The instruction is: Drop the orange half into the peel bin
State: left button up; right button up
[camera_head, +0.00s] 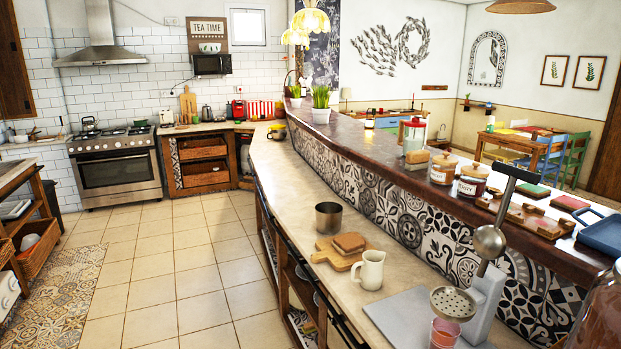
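Neither of my grippers is in view. I cannot make out an orange half anywhere; the juicer's cup and plunger show no clear piece of fruit. A lever citrus press stands at the right end of the lower counter, with a round metal plunger (489,242) above a perforated cup (453,304). A glass (444,334) with something reddish stands under the cup, cut off by the bottom edge. An open dark metal container (328,217) stands upright on the counter and may be the peel bin; its inside is mostly hidden.
A wooden board (326,257) bears a brown bread-like block (348,243). A cream jug (369,270) stands just in front. Two lidded jars (471,182) and a blender (413,140) stand on the raised ledge.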

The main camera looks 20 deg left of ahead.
aim_at(332, 228)
jog(key=i+j, duration=0.25)
jog(key=j, duration=0.15)
jog(key=i+j+z, duration=0.15)
jog(key=i+j, duration=0.4)
jog(key=j, duration=0.25)
jog(key=i+j+z, duration=0.15)
jog(key=j, duration=0.25)
jog(key=i, duration=0.05)
